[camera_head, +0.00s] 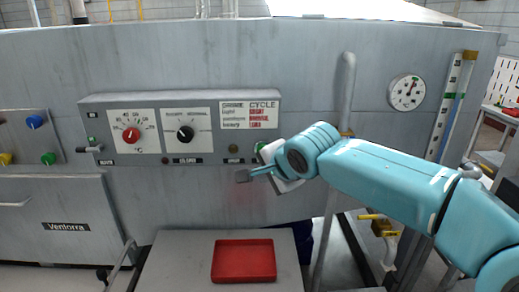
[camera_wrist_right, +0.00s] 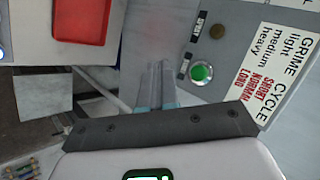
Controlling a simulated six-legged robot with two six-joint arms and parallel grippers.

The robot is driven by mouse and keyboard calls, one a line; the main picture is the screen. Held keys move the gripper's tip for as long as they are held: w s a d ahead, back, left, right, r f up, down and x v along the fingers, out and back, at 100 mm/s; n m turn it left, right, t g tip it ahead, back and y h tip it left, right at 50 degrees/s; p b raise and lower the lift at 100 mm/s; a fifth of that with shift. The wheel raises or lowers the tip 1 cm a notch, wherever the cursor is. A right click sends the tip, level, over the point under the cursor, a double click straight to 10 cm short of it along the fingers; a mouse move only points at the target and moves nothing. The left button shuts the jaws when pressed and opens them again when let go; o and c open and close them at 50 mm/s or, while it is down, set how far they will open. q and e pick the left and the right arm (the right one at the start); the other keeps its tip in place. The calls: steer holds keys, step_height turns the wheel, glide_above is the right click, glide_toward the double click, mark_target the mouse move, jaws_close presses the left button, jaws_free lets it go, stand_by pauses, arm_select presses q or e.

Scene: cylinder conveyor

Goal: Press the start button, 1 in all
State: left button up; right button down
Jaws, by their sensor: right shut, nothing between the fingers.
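A round green button (camera_wrist_right: 201,72) sits on the grey control panel in the right wrist view, beside a small dark label. In the head view only a sliver of green (camera_head: 261,146) shows behind my right wrist. My right gripper (camera_head: 243,176) is shut and empty, with its fingertips in front of the machine, below and left of that sliver. In the right wrist view its fingers (camera_wrist_right: 157,75) appear left of the button and apart from it. My left gripper is in neither view.
The control panel (camera_head: 100,112) carries a red-centred dial (camera_head: 131,134), a black dial (camera_head: 185,133) and a brownish button (camera_head: 233,149). A red tray (camera_head: 244,275) lies on a grey stand below. A vertical grey pipe (camera_head: 346,90) stands behind my right arm.

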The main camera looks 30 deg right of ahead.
steer(key=shift+f, duration=0.1)
steer(key=w+d+p, duration=0.4)
steer(key=w+p, duration=0.3)
steer(key=shift+w+d, duration=0.2)
steer(key=shift+d, duration=0.15)
stand_by(0.5)
